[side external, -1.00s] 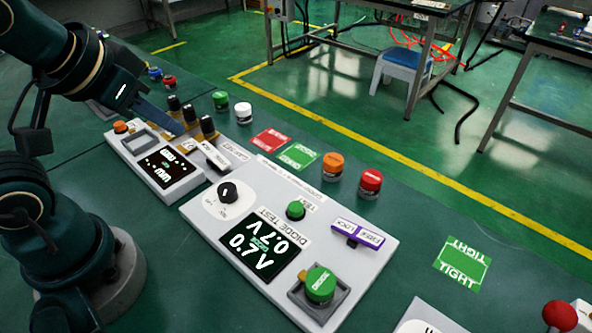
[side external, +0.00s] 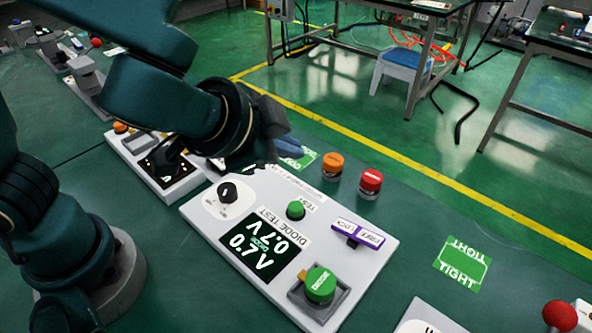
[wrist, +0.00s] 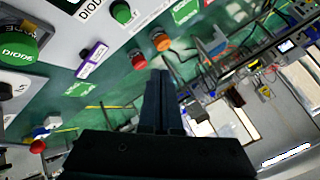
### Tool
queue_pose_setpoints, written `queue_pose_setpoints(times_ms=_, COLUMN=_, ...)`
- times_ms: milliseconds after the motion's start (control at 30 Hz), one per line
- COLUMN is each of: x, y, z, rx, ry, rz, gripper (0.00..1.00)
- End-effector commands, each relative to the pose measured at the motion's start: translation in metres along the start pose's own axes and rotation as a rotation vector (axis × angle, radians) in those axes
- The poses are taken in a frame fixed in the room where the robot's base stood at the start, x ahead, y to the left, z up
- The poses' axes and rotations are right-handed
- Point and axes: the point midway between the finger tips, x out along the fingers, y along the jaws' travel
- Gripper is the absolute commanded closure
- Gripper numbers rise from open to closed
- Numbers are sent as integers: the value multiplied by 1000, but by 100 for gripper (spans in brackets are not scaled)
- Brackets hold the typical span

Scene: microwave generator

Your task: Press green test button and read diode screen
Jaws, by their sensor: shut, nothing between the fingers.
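The diode test panel (side external: 330,235) is a white board seen upside down in the side view. Its small green test button (side external: 296,210) stands raised beside the TEST label, and it also shows at the top of the wrist view (wrist: 121,12). A larger green DIODE block (side external: 321,284) sits in a grey square holder at the panel's near end. My gripper (side external: 290,148) is shut and empty, above and beyond the panel's far-left end, apart from the button. Its closed fingers (wrist: 160,80) show in the wrist view.
A rotary knob (side external: 228,191) and a purple FREE/LOCK slider (side external: 356,234) are near the button. Orange (side external: 332,167) and red (side external: 370,184) capped cylinders stand behind the panel. A second meter unit (side external: 150,165) is at left, partly hidden by my arm. A green TIGHT card (side external: 462,264) lies at right.

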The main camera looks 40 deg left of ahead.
Motion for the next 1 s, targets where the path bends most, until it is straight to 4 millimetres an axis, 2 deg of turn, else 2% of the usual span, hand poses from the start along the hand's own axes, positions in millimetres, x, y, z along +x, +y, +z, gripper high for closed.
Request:
queue_pose_setpoints(times_ms=367, x=4, y=3, z=4, rx=0, ry=-3, rz=-2, gripper=100)
queue_pose_setpoints(times_ms=1000, x=56, y=41, z=42, rx=3, ry=-4, rz=-1, gripper=100)
